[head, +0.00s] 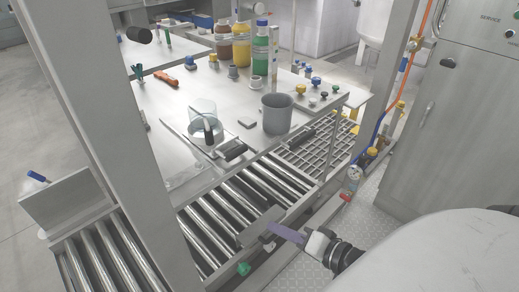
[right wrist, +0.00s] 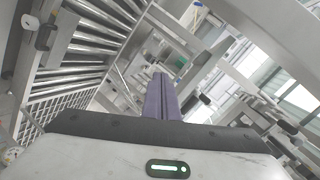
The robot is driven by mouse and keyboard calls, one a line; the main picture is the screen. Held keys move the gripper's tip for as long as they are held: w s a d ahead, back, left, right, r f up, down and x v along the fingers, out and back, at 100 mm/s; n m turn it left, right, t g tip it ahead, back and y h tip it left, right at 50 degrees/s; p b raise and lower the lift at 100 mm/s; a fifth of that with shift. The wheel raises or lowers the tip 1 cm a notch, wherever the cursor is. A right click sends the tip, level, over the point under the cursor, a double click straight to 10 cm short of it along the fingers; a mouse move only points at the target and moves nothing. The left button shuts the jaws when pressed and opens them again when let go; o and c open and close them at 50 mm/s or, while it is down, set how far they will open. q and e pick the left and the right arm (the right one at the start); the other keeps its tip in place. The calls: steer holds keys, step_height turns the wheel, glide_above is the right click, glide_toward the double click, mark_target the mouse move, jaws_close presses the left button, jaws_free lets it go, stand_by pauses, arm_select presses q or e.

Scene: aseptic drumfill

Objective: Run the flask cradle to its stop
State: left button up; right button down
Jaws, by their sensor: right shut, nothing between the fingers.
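A clear glass vessel (head: 203,112), which looks like the flask, stands on the steel table near its front left edge. An upright black handle (head: 208,131) is in front of it, and a flat piece with a dark top (head: 231,150) lies to its right. I cannot clearly tell which part is the cradle, or make out its stop. My right gripper (head: 272,229) has purple fingers, shut and empty, low beside a grey plate at the conveyor's right edge, well apart from the vessel. Its fingers also show together in the right wrist view (right wrist: 162,90). My left gripper is not in view.
A roller conveyor (head: 232,200) runs below the table's front edge. A grey pot (head: 277,113) stands right of the vessel. Coloured bottles (head: 260,50) stand at the back. A steel post (head: 130,130) rises at left. A green knob (head: 244,268) is near the conveyor's lower end.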

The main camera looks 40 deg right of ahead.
steer(key=w+d+r+m+t+h, duration=0.1)
steer(key=w+d+r+m+t, duration=0.25)
steer(key=d+r+m, duration=0.5)
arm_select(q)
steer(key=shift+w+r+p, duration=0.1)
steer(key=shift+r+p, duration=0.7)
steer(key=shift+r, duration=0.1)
arm_select(e)
steer(key=w+a, duration=0.1)
steer(key=w, duration=0.3)
steer(key=w+a+n, duration=0.1)
steer(key=w, duration=0.4)
steer(key=w+a+n, duration=0.1)
steer(key=w, duration=0.3)
steer(key=shift+w+r+g, duration=0.2)
steer(key=shift+r+g, duration=0.15)
